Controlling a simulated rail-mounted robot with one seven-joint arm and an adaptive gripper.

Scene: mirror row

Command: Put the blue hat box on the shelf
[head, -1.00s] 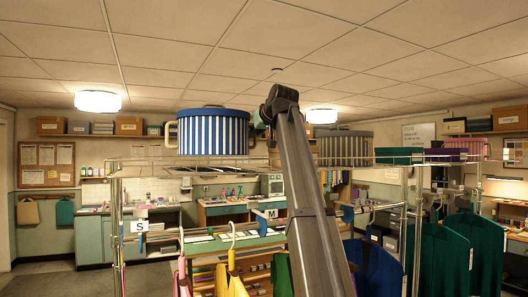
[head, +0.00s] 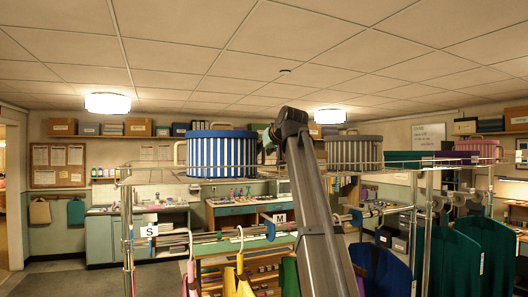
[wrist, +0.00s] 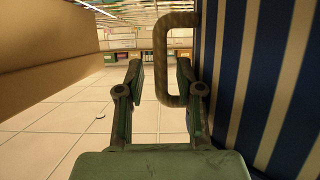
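The blue hat box (head: 221,153), striped blue and white, stands upright on the wire shelf (head: 150,183) above the garment rail in the head view, and appears to rest on it. A pale handle shows on its left side. My gripper (head: 268,138) is at its right side, partly hidden by my arm. In the wrist view the box's striped wall (wrist: 262,75) fills the right side. My gripper (wrist: 160,76) is open there, with its fingers on either side of the bar of a brown loop handle (wrist: 160,55). Gaps show between bar and fingers.
A grey striped hat box (head: 355,152) stands on the same shelf to the right, beyond my arm. Green and purple boxes (head: 405,157) sit further right. Garments (head: 455,260) hang below. A large tan surface (wrist: 45,45) is close at the left in the wrist view.

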